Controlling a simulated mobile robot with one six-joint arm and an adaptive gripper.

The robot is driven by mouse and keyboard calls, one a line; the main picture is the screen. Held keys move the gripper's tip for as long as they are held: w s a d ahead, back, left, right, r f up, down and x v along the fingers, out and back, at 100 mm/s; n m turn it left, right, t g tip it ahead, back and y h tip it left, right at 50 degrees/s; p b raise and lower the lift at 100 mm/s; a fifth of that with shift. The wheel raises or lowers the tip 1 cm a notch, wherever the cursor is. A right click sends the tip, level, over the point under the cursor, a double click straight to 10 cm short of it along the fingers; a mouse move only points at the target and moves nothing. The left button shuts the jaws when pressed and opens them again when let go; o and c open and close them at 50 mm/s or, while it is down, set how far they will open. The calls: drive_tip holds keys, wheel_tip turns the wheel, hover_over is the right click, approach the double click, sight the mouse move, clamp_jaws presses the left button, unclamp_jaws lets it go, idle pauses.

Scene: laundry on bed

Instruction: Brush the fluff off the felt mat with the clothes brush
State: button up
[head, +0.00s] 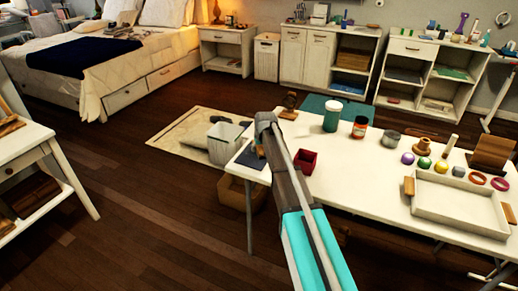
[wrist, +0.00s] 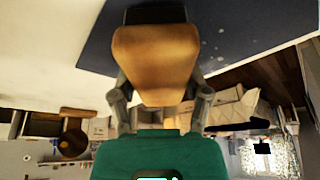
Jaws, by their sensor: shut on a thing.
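The clothes brush (wrist: 155,62), a tan wooden block with a dark end, is held between the fingers of my gripper (wrist: 160,96) in the wrist view. The dark blue felt mat (wrist: 235,28) lies beyond and beside the brush, with a few pale specks of fluff (wrist: 218,36) on it. In the head view the mat (head: 246,160) is at the left end of the white table, partly hidden by my arm. The brush's dark end overlaps the mat in the wrist view; I cannot tell whether it touches.
On the white table (head: 375,180), a dark red box (head: 305,161) stands just right of my arm. Jars, coloured balls, rings and a white tray (head: 458,205) fill the right side. A grey bin (head: 224,143) stands on the floor behind the table's left end.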

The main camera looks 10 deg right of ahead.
sight(253, 155)
drive_tip(key=shift+w+d, duration=0.1)
drive_tip(key=shift+w+d, duration=0.45)
drive_tip(key=shift+w, duration=0.25)
drive_tip(key=shift+w+d, duration=0.45)
drive_tip(key=shift+w, duration=0.2)
drive_tip(key=shift+a, duration=0.1)
drive_tip(key=shift+w+a, duration=0.35)
drive_tip(key=shift+a, duration=0.15)
drive_tip(key=shift+a, duration=0.15)
drive_tip(key=shift+s+a, duration=0.45)
drive_tip(key=shift+s, duration=0.25)
drive_tip(key=shift+s+a, duration=0.45)
drive_tip(key=shift+s, duration=0.2)
drive_tip(key=shift+s+a+f, duration=0.1)
drive_tip(key=shift+s+a, duration=0.4)
drive_tip(key=shift+s, duration=0.2)
drive_tip(key=shift+s+a, duration=0.45)
drive_tip(key=shift+s, duration=0.25)
